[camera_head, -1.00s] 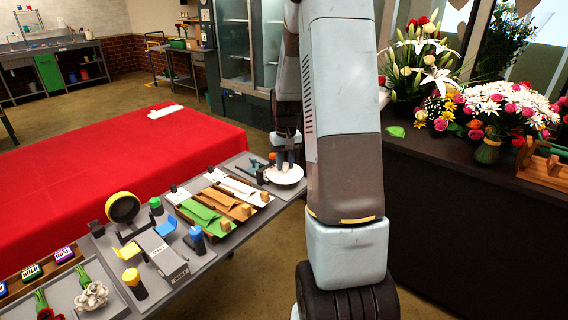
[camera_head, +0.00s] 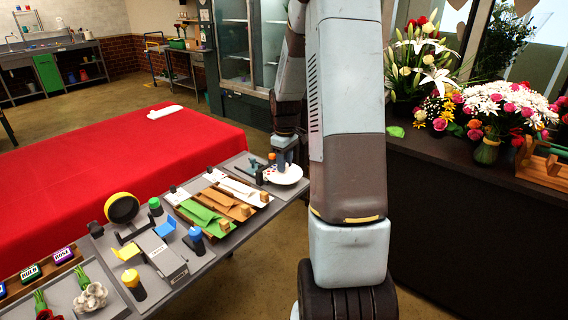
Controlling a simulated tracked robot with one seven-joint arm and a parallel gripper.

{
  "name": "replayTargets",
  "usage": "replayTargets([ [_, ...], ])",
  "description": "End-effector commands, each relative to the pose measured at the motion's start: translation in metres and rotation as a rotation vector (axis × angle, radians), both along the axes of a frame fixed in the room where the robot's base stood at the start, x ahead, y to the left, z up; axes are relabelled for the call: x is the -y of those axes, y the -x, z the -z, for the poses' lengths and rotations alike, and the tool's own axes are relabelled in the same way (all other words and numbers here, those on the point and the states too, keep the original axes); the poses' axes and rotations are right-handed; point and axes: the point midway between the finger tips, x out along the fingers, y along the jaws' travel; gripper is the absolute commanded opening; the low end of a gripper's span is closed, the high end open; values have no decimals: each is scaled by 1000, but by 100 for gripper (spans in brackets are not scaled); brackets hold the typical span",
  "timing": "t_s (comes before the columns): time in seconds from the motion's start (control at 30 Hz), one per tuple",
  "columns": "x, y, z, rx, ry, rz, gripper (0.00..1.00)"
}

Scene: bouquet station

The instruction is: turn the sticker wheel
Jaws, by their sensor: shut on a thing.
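The sticker wheel appears to be the white round disc (camera_head: 288,178) at the far right end of the grey work table. My gripper (camera_head: 284,166) points down at it from above, at the left part of its top. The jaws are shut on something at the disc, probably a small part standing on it. The fingertips are small in the view, so the exact contact is hard to see. My arm passes in front, just right of the disc.
Left of the disc lie dark and blue tools (camera_head: 252,170), then trays with white, brown and green wrapping sheets (camera_head: 203,216). A red-covered table (camera_head: 120,160) lies behind.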

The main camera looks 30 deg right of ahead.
Motion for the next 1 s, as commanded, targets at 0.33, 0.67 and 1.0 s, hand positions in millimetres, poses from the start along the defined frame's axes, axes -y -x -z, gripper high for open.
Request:
replayTargets([
  [0.33,-1,-4,-3,10,3,-28,1],
  [0.67,-1,-3,-2,8,1,-27,42],
  [1.0,-1,-2,-6,4,1,-25,42],
])
